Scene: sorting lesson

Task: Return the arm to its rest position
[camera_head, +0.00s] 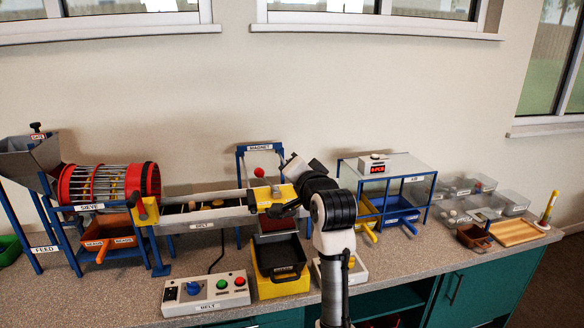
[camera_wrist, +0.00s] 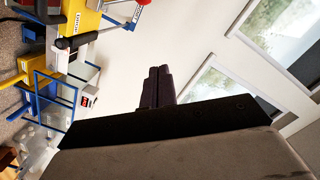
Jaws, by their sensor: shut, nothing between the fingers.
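My arm rises from the front of the counter in the head view, with its black and white elbow (camera_head: 334,210) in front of the belt's right end. The forearm bends left and back, and my gripper (camera_head: 297,164) is near the right end of the belt, below and right of the magnet frame. In the wrist view the two dark fingers (camera_wrist: 158,86) stand together, shut, with nothing between them. They point toward the bare wall.
The belt (camera_head: 215,215), the magnet frame (camera_head: 260,148) and a clear-topped blue stand (camera_head: 398,167) are close around my arm. A yellow bin (camera_head: 284,288) and a belt control box (camera_head: 206,293) stand in front. Clear trays (camera_head: 466,185) are at the right. The space above is free.

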